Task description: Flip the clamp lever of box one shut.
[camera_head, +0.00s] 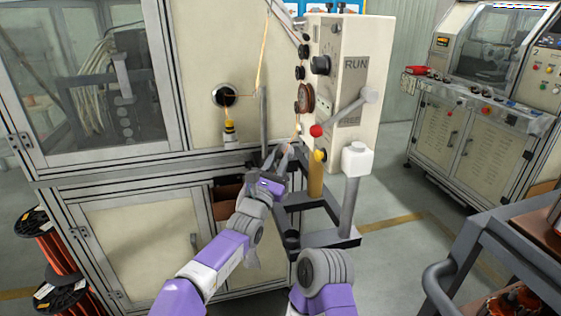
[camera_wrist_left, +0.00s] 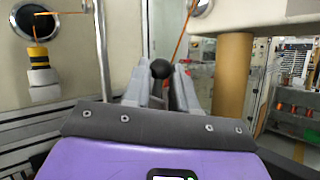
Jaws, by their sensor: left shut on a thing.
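My left gripper (camera_head: 277,157) is in front of the winding machine, just left of the cream control box (camera_head: 350,85) marked RUN. In the left wrist view its two fingers (camera_wrist_left: 162,84) are closed around a black ball knob (camera_wrist_left: 160,68). The knob's stem is hidden between the fingers, so I cannot tell what it belongs to. A grey lever (camera_head: 352,110) with a red knob (camera_head: 316,130) angles down on the box's right side. A yellow knob (camera_head: 320,155) is below it. My right gripper is out of view; only part of its arm shows.
A vertical grey rod (camera_head: 263,118) stands just left of the gripper. An orange wire (camera_wrist_left: 181,35) runs down near the fingertips. A brown cylinder (camera_wrist_left: 233,75) stands to the right. A dark frame (camera_head: 335,238) sits below. A cart (camera_head: 500,240) stands at right.

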